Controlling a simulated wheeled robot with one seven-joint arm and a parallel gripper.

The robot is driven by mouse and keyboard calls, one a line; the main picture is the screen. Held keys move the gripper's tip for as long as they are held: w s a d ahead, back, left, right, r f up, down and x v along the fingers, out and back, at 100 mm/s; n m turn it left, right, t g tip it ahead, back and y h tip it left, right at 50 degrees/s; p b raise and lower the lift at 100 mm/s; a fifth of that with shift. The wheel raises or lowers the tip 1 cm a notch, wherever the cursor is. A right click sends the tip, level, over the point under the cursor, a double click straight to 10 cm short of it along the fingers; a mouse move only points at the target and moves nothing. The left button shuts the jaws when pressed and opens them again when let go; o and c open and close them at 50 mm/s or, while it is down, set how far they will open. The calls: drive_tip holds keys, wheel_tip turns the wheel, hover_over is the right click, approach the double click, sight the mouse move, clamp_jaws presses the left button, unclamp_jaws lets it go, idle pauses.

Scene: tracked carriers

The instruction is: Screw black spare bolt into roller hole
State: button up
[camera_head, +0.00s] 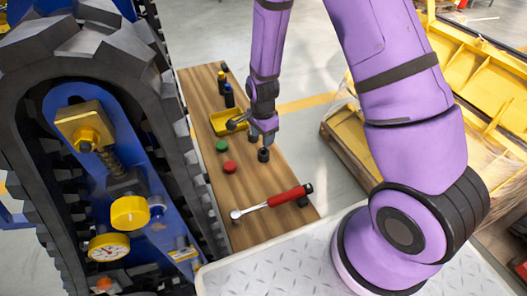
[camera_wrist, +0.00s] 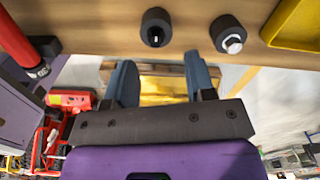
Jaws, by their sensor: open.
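Two black round pieces stand on the wooden bench by my gripper. One (camera_head: 263,155) is just below the fingertips in the head view and shows in the wrist view (camera_wrist: 155,27). The other is in the wrist view (camera_wrist: 228,33), with a pale metal middle. Either may be the spare bolt; I cannot tell which. My gripper (camera_head: 264,137) is open and empty, pointing down over the bench; its two blue-grey fingers show apart in the wrist view (camera_wrist: 162,75). The tracked carrier (camera_head: 90,60) stands at the left. I cannot make out the roller hole.
The wooden bench (camera_head: 262,192) also holds a red-handled ratchet (camera_head: 278,199), green cap (camera_head: 221,146), red cap (camera_head: 229,167), yellow tray (camera_head: 225,122) and small bottles (camera_head: 228,96). The carrier's track runs close along its left. A pallet with yellow parts (camera_head: 375,140) is right.

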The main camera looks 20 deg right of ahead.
sight(264, 153)
drive_tip(key=f, duration=0.3)
drive_tip(key=shift+s+f, duration=0.3)
drive_tip(key=shift+f, duration=0.8)
clamp_jaws()
